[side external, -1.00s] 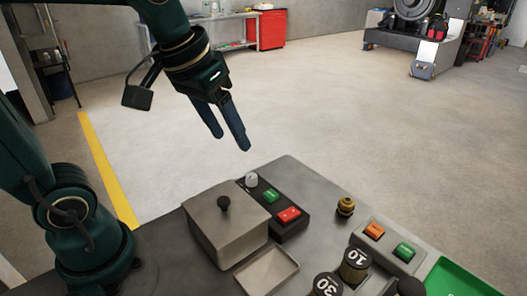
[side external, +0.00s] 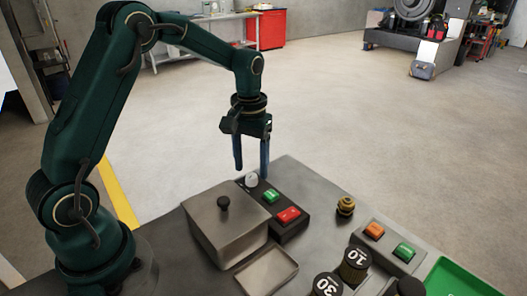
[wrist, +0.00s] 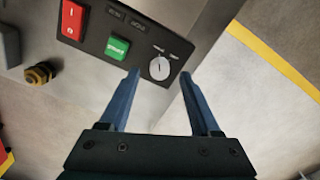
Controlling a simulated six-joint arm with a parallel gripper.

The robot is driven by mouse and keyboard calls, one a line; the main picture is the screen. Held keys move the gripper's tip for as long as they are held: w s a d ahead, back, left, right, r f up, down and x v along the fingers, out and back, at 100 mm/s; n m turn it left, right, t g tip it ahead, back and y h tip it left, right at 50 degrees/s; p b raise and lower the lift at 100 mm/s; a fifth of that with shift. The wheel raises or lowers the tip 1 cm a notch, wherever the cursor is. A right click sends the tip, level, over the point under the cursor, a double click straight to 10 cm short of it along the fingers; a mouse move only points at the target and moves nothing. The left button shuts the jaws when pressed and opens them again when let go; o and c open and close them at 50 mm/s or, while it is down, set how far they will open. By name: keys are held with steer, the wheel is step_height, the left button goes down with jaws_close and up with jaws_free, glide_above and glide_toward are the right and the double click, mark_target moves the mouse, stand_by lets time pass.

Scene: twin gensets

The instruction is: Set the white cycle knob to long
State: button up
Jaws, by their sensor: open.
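The white cycle knob (side external: 251,180) stands on the far end of a dark control panel (side external: 292,228). In the wrist view the knob (wrist: 159,68) shows its round top with a dark pointer line, with small markings around it too small to read. My gripper (side external: 251,171) points down, with its two blue fingers apart and empty. In the side view the fingertips are just above and around the knob's position. In the wrist view the knob lies ahead of and between the fingertips (wrist: 162,74), with no clear contact.
Beside the knob are a green button (side external: 271,196) and a red switch (side external: 288,215). A grey lidded box (side external: 225,225) with a black handle stands left of the panel. A brass fitting (side external: 345,206) and another button box (side external: 388,243) are to the right.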

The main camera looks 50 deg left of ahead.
steer(key=shift+f, duration=1.2)
jaws_close()
steer(key=shift+m, duration=0.4)
steer(key=m, duration=1.1)
